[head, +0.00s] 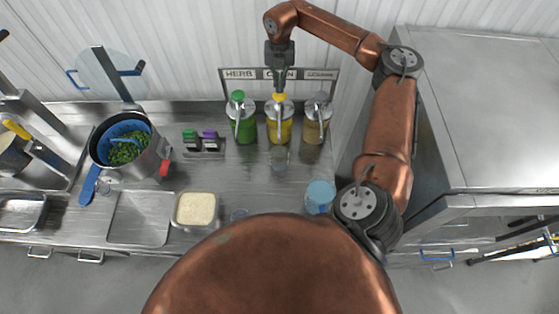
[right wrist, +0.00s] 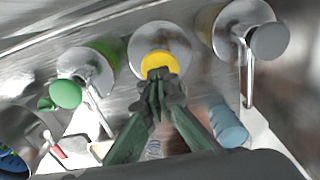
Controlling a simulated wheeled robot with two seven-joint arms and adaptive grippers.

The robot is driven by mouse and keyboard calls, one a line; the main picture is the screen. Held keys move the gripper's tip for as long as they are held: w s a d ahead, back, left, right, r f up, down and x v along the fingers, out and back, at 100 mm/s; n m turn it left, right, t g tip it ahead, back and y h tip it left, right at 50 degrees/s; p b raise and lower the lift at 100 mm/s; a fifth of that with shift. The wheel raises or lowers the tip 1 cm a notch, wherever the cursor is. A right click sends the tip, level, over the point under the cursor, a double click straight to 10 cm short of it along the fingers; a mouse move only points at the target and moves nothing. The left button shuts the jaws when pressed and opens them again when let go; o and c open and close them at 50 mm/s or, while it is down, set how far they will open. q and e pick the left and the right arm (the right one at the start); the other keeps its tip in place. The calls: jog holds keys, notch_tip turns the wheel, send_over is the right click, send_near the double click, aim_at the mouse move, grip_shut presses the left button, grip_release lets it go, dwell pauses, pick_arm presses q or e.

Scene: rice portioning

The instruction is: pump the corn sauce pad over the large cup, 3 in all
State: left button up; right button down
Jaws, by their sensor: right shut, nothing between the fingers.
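The corn sauce dispenser (head: 279,130) stands in the middle of three, under the sign word CORN, with a yellow pump pad (head: 279,97) on top. My right gripper (head: 279,88) is shut and empty, pointing down right above the yellow pad. In the right wrist view its fingertips (right wrist: 160,76) overlap the yellow pad (right wrist: 160,63); I cannot tell whether they touch it. My left gripper is not in view.
A green-pad dispenser (head: 240,128) stands left and a grey-pad dispenser (head: 316,128) right, both close by. A blue cup (head: 320,194) stands front right. A pale filled tray (head: 195,210), an empty metal tray (head: 139,220) and a pot (head: 149,165) are to the left.

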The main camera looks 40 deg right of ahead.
aim_at(280, 95)
jog(key=shift+f, duration=0.2)
jog(key=shift+f+b, duration=0.95)
jog(key=shift+f, duration=1.1)
jog(key=shift+r, duration=0.1)
jog(key=shift+r+p, duration=1.5)
jog(key=shift+r, duration=0.6)
jog(key=shift+f, duration=0.15)
